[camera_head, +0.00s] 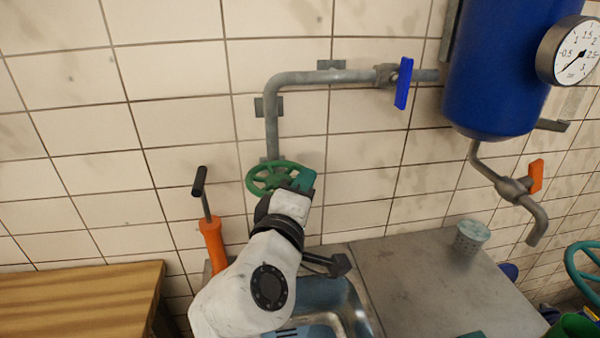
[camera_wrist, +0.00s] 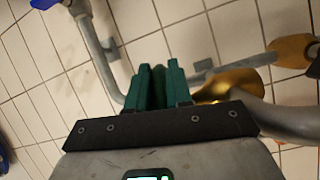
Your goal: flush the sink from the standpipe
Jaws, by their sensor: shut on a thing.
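A green handwheel (camera_head: 268,184) sits on the lower end of the grey standpipe (camera_head: 271,130) on the tiled wall. My gripper (camera_head: 301,180) is at the wheel's right side, shut on its rim. In the wrist view my gripper's green fingers (camera_wrist: 160,84) have a dark green piece between them; most of the wheel is hidden there. A blue lever (camera_head: 403,83) hangs roughly upright on the pipe's horizontal run. The metal sink (camera_head: 363,312) lies below, partly hidden by my arm. A dark-ended spout (camera_head: 328,263) reaches over it.
An orange tool with a black T-handle (camera_head: 210,240) stands left of my arm. A wooden top (camera_head: 80,300) is at lower left. A perforated cup (camera_head: 470,237) stands on the metal counter (camera_head: 425,290). A blue tank (camera_head: 495,70) with gauge (camera_head: 572,52) and orange lever (camera_head: 536,176) hangs at right.

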